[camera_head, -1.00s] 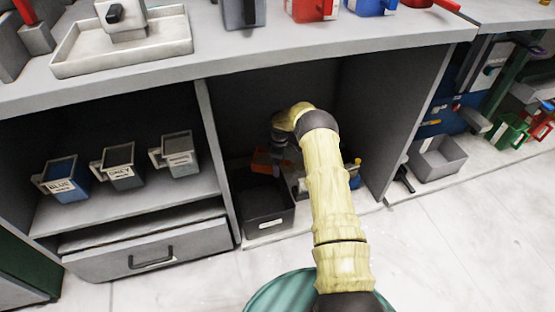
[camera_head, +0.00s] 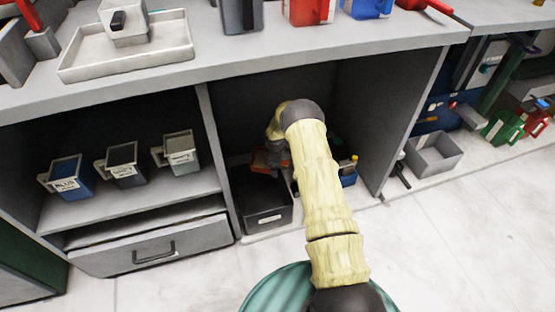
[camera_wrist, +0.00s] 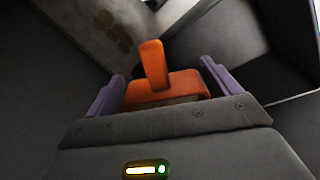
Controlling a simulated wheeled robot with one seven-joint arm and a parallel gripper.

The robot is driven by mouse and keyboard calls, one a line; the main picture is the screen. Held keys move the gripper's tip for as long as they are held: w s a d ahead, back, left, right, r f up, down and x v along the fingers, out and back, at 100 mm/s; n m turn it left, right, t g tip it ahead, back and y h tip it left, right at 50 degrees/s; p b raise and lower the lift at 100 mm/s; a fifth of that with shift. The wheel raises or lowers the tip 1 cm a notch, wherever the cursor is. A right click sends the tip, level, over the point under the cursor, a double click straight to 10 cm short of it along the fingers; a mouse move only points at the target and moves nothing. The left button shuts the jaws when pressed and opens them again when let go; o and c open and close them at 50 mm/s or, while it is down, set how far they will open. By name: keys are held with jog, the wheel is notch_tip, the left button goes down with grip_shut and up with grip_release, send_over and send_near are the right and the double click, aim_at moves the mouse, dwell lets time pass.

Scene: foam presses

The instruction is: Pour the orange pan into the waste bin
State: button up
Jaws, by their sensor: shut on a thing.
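The orange pan (camera_wrist: 165,88) is between the two purple fingers of my gripper (camera_wrist: 160,92) in the wrist view, with an upright orange part rising from it. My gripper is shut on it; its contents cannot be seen. In the head view a small part of the orange pan (camera_head: 262,161) shows beside my arm, inside the open bay under the counter, above the back of a dark bin. The dark bin (camera_head: 266,217) with a pale label, likely the waste bin, stands on the bay floor. Its dark wall (camera_wrist: 215,45) seems to show in the wrist view.
A shelf at left holds labelled blue, dark grey and light grey pots (camera_head: 122,165) above a drawer (camera_head: 150,250). A blue container (camera_head: 348,178) stands right of my arm in the bay. A grey open box (camera_head: 434,155) is on the floor at right. Bay walls are close.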

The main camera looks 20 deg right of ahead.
jog(key=shift+s+a+f+t+h+b, duration=0.2)
jog(key=shift+t+h+b, duration=0.15)
jog(key=shift+t, duration=0.25)
jog(key=shift+r+t+b, duration=0.1)
jog(key=shift+t+b, duration=0.3)
jog(key=shift+b, duration=0.25)
jog(key=shift+r+h+b, duration=0.1)
jog(key=shift+h+b, duration=0.15)
jog(key=shift+b, duration=0.35)
jog(key=shift+s+a+r+t+h+b, duration=0.1)
jog(key=shift+s+t+h+b, duration=0.4)
jog(key=shift+b, duration=1.65)
jog(key=shift+w+a+r+t+h+b, duration=0.15)
jog(key=shift+t+b, duration=0.6)
jog(key=shift+b, duration=1.35)
jog(key=shift+s+a+r+t+h+b, duration=0.1)
jog(key=shift+s+t+h+b, duration=0.4)
jog(key=shift+b, duration=1.65)
jog(key=shift+s+a+t+h+b, duration=0.1)
jog(key=shift+t+h+b, duration=0.2)
jog(key=shift+t+b, duration=0.95)
jog(key=shift+s+a+t+h+b, duration=0.1)
jog(key=shift+t+h+b, duration=0.15)
jog(key=shift+b, duration=1.9)
